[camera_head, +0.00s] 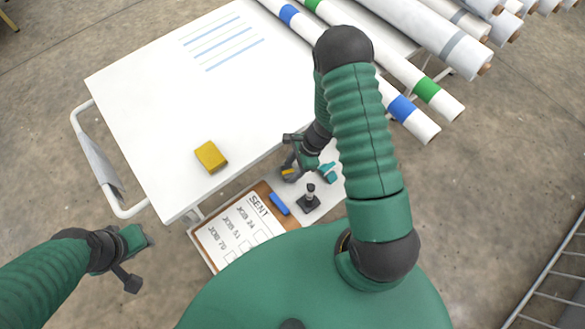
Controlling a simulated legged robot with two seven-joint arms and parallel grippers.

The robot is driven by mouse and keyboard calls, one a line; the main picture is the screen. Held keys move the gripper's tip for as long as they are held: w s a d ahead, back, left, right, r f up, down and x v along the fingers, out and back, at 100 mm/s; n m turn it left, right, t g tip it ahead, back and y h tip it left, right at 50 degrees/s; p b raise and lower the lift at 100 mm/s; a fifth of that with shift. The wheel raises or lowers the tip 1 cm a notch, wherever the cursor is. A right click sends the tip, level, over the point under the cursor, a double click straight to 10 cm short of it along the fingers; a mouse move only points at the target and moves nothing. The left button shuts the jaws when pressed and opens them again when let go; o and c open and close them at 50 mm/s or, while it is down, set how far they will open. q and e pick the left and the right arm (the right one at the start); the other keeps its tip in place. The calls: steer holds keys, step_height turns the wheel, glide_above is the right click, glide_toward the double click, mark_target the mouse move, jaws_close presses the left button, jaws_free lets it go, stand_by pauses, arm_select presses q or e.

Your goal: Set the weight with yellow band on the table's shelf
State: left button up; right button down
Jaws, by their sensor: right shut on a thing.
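The weight with yellow band (287,172) is a small dark piece with a yellow stripe, mostly hidden by my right gripper. My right gripper (291,161) is shut on it, at the front edge of the white table (130,120) and over the lower shelf (335,153). I cannot tell whether the weight touches the shelf. My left gripper (141,263) is open and empty at the lower left, apart from the table.
On the shelf are a dark weight with an upright knob (309,199), a blue block (279,204) and a "SENT" clipboard (238,232). A teal piece (327,172) shows beside the gripper. A yellow block (211,157) lies on the tabletop. Long rolls (410,70) lie at the right.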

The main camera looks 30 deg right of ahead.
steer(key=c, duration=0.7)
jaws_free()
steer(key=shift+d, duration=0.1)
steer(key=shift+r, duration=0.1)
steer(key=a+p+v, duration=0.1)
steer(key=p+v, duration=0.2)
steer(key=v, duration=0.9)
steer(key=shift+s+a+r+n+t+h+p, duration=0.25)
steer(key=shift+s+a+r+n+h, duration=0.45)
steer(key=shift+a+r+n, duration=1.7)
steer(key=shift+s+a+r+n+t+h+p, duration=0.15)
steer(key=shift+s+a+r+n+h+p, duration=0.4)
steer(key=shift+r+n, duration=3.45)
steer(key=shift+s+a+r+n+t+h+p, duration=0.15)
steer(key=shift+s+a+r+n+h, duration=1.25)
steer(key=shift+n, duration=3)
